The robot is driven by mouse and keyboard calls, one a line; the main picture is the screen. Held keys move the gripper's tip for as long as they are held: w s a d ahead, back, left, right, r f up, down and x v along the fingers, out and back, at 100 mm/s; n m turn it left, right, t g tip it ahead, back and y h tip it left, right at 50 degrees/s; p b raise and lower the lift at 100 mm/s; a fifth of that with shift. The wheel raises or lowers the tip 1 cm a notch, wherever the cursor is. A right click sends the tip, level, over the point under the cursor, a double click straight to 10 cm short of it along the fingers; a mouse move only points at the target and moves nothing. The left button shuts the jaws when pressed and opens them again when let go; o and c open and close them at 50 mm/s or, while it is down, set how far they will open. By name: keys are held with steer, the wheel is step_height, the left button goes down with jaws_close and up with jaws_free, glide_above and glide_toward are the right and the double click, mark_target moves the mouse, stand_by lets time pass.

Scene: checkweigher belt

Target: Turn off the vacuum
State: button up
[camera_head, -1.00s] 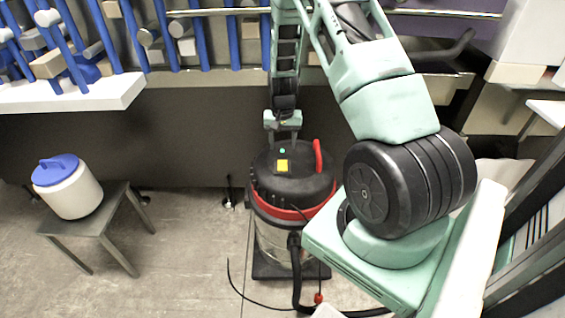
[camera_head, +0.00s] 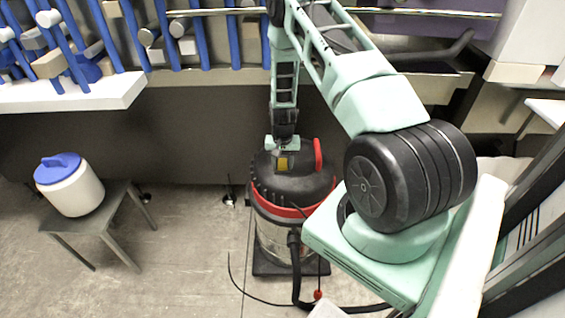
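The vacuum (camera_head: 268,235) stands on the floor in the middle of the view. It has a black lid, a red band, a metallic drum and a red handle (camera_head: 318,155) at the lid's right. A yellow patch (camera_head: 282,164) shows on top of the lid, partly covered from above. My gripper (camera_head: 283,154) points down at the lid, right at the yellow patch's back edge. I cannot tell whether it touches the lid. Its fingertips are too small and dark to tell open from shut. The green spot behind the patch is hidden or unlit; I cannot tell which.
A stool (camera_head: 118,225) with a white, blue-lidded container (camera_head: 75,190) stands at the left. A white shelf (camera_head: 110,92) with a blue rack is above it. A dark hose (camera_head: 297,270) and cord lie by the vacuum. The floor between stool and vacuum is mostly clear.

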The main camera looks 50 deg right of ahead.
mark_target(282, 165)
steer(key=c, duration=0.6)
steer(key=shift+w+d+g+y+b, duration=0.25)
steer(key=shift+g+y+b, duration=0.35)
steer(key=shift+y+b, duration=0.15)
steer(key=shift+d+r+g+y+b, duration=0.1)
steer(key=shift+r+g+y+b, duration=0.1)
steer(key=shift+g+y+b, duration=0.15)
steer(key=o, duration=1)
steer(key=shift+c, duration=0.2)
step_height(282, 165, up, 10)
steer(key=b, duration=0.1)
steer(key=shift+b, duration=0.35)
